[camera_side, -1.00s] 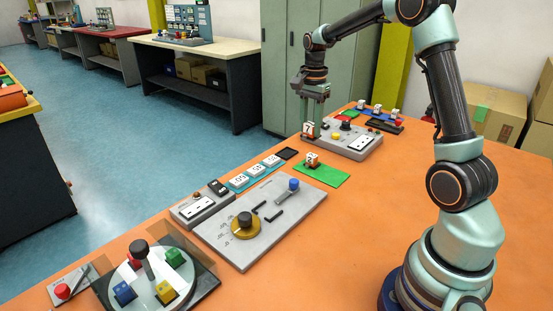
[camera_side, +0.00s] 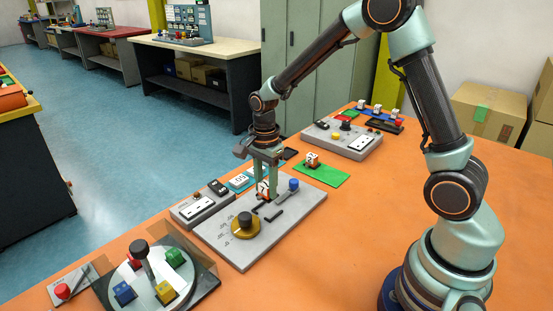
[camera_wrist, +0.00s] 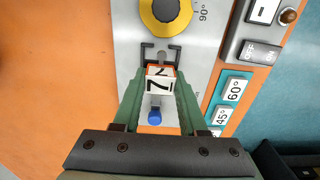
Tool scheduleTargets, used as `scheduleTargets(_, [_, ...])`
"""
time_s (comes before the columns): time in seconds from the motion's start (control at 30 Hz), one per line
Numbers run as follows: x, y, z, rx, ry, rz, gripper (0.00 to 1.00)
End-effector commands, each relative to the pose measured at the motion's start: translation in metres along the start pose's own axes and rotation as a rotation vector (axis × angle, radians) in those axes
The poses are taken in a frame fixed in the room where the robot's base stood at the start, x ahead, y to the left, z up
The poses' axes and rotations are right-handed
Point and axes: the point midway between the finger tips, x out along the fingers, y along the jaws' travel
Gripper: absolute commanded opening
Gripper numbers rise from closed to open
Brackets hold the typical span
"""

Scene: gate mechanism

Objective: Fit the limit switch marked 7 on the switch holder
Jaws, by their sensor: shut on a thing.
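My gripper (camera_side: 266,184) is shut on an orange-and-white block marked 7, the limit switch (camera_wrist: 160,81). In the side view the switch (camera_side: 263,189) shows between the fingertips, low over the grey gate plate (camera_side: 240,261). Dark angled brackets (camera_wrist: 147,52), apparently the switch holder, lie just ahead of the switch in the wrist view. In the side view a bracket (camera_side: 275,215) shows just in front of the fingers. I cannot tell whether the switch touches the plate or the brackets.
The plate carries a yellow dial with a black knob (camera_side: 245,222) and a blue-knobbed lever (camera_side: 293,185) close to the gripper. Another switch (camera_side: 312,159) stands on a green mat (camera_side: 330,177). Angle tiles (camera_wrist: 234,88) and a switch box (camera_side: 201,206) sit alongside.

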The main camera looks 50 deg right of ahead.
Motion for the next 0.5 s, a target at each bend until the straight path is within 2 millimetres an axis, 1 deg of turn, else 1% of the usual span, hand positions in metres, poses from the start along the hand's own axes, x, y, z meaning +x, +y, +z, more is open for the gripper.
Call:
scheduleTargets(0.1, [0.012,0.0,0.0,0.0,0.0,0.003,0.0])
scheduleTargets(0.3, [0.029,0.0,0.0,0.0,0.0,0.002,0.0])
scheduleTargets(0.5, [0.042,0.0,-0.001,0.0,0.0,0.001,0.0])
